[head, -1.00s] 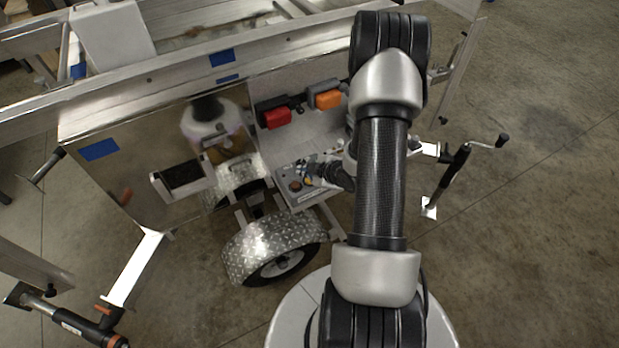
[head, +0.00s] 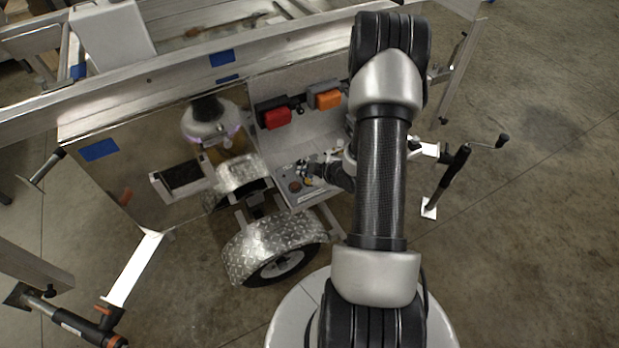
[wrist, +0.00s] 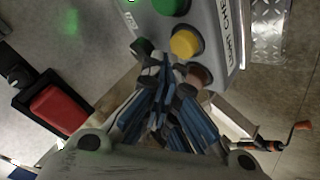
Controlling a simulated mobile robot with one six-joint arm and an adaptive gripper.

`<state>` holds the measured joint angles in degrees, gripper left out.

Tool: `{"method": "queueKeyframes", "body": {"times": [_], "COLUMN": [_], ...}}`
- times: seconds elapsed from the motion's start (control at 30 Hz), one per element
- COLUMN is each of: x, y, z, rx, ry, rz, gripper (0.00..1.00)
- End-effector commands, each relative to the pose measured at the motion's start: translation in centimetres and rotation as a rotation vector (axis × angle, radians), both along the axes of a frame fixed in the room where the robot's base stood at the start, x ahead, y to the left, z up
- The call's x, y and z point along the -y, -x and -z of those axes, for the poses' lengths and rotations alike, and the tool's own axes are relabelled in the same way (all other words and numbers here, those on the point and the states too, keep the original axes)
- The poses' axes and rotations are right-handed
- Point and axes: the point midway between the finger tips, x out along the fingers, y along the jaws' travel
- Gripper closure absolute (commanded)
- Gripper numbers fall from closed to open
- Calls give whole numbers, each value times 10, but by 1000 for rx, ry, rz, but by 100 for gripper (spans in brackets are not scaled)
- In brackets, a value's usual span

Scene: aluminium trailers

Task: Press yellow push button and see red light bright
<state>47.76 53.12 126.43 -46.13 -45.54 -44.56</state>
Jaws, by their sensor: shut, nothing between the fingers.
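The yellow push button (wrist: 186,44) sits on a grey control box (wrist: 222,50), at the upper middle of the wrist view. My gripper (wrist: 158,62) is shut and empty. Its blue-and-dark fingertips are just left of and below the yellow button in that view; I cannot tell whether they touch it. In the head view my gripper (head: 311,171) is over the control box (head: 312,196), partly hiding its buttons. The red light (head: 277,117) is on the panel behind the box and also shows in the wrist view (wrist: 60,108). Its lens is vivid red, but I cannot tell surely whether it is lit.
On the same box are a green button (wrist: 170,5), a brownish-red button (wrist: 199,76) and a black knob (wrist: 143,47). An orange light (head: 328,99) is right of the red one. A trailer fender (head: 270,245) is below the box.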

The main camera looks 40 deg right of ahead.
Motion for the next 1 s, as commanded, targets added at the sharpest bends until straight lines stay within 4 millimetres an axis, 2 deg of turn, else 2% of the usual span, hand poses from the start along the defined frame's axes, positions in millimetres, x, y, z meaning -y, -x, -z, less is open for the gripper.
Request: {"method": "queueKeyframes", "body": {"times": [0.23,1.0], "x": [0,0], "y": [0,0], "z": [9,13], "rx": [0,0], "ry": [0,0], "rz": [0,0], "gripper": [100,100]}}
